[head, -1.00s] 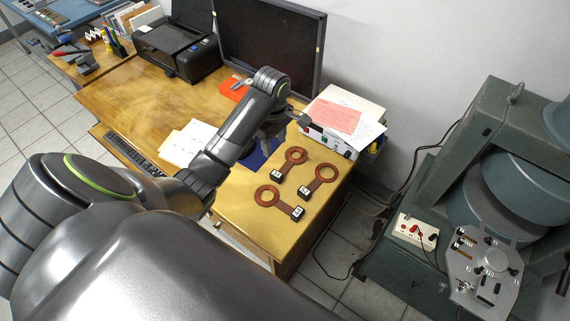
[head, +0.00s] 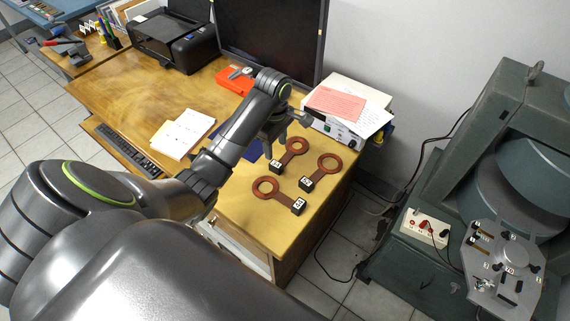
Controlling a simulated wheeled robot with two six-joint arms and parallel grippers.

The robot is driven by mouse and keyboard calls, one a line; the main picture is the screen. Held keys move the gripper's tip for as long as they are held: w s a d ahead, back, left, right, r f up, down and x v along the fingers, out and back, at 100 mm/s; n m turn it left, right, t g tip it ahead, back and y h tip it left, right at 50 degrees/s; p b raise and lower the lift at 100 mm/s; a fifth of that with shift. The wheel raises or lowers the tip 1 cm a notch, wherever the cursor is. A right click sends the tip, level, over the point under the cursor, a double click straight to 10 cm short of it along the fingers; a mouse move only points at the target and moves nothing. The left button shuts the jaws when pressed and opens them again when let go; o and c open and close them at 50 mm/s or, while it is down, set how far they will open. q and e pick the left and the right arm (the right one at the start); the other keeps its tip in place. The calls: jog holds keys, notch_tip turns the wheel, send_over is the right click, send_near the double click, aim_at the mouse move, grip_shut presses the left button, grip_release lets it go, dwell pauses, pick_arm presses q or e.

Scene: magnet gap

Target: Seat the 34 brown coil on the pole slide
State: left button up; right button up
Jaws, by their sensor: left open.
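Three brown ring coils with handles and numbered black-and-white blocks lie on the wooden desk: an upper left coil (head: 297,146), a right coil (head: 329,162) and a lower coil (head: 266,187). Their numbers are too small to read surely, so I cannot tell which is 34. My left gripper (head: 275,148) is open and empty, fingers pointing down, just left of the upper left coil and above its block. I cannot tell whether it touches. A grey plate with small fittings (head: 504,262), perhaps bearing the pole slide, is on the magnet at lower right. My right gripper is out of view.
The green-grey magnet (head: 495,105) stands right of the desk, across a floor gap with cables. A white box with knobs (head: 427,227) sits on its base. A white instrument with papers (head: 345,105) and a monitor (head: 268,40) stand behind the coils. The desk's left part (head: 120,95) is mostly clear.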

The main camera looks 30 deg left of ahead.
aim_at(276, 164)
pick_arm(q)
jog(key=shift+f+b, duration=2.25)
jog(key=shift+f, duration=0.35)
jog(key=f+b, duration=0.1)
jog(key=f, duration=0.1)
jog(key=f+b, duration=0.1)
jog(key=f, duration=0.1)
jog(key=shift+w+a+b, duration=0.2)
jog(key=shift+b, duration=0.2)
jog(key=shift+r, duration=0.1)
grip_shut()
